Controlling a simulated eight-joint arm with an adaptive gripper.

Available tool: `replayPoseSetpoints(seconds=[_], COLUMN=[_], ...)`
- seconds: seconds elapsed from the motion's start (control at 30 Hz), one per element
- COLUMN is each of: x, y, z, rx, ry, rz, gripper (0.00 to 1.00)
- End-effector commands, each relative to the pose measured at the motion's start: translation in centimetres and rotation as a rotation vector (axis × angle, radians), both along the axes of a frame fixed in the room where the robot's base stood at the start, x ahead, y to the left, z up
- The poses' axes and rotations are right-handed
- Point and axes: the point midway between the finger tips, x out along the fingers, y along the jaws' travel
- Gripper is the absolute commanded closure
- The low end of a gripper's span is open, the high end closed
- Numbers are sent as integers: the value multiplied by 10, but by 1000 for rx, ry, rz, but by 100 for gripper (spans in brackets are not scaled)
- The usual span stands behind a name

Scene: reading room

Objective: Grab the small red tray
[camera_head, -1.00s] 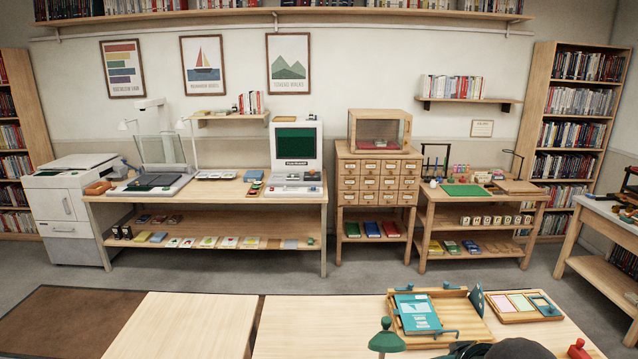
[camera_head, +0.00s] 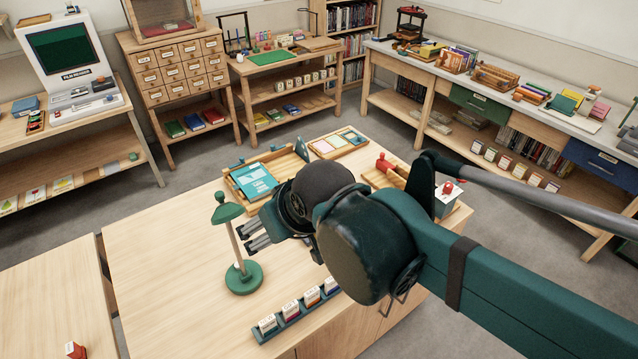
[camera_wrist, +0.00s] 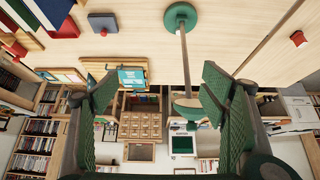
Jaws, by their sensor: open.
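My gripper (camera_head: 258,236) is open and empty above the near wooden table (camera_head: 150,225), beside the green lamp (camera_head: 243,277). I cannot surely pick out a small red tray. A small narrow tray with reddish edges and dark green contents (camera_head: 36,122) lies on the left bench, beside the screen reader (camera_head: 70,65), far from my gripper. It is too small to be sure of.
A wooden tray with a teal book (camera_head: 255,180) and a tray of coloured cards (camera_head: 338,143) lie behind my gripper. A rack of labelled blocks (camera_head: 298,312) is in front. A red-handled wooden item (camera_head: 385,165) is near my arm. The table's left part is clear.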

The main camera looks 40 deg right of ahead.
Motion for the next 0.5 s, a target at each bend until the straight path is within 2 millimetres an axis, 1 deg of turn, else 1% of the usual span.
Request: replayPoseSetpoints(seconds=[0.17, 0.27, 0.37, 0.5], x=[0, 0, 0, 0], y=[0, 0, 0, 0], z=[1, 5, 13, 29], rx=[0, 0, 0, 0], ry=[0, 0, 0, 0], rz=[0, 0, 0, 0], gripper=[28, 28, 28, 28])
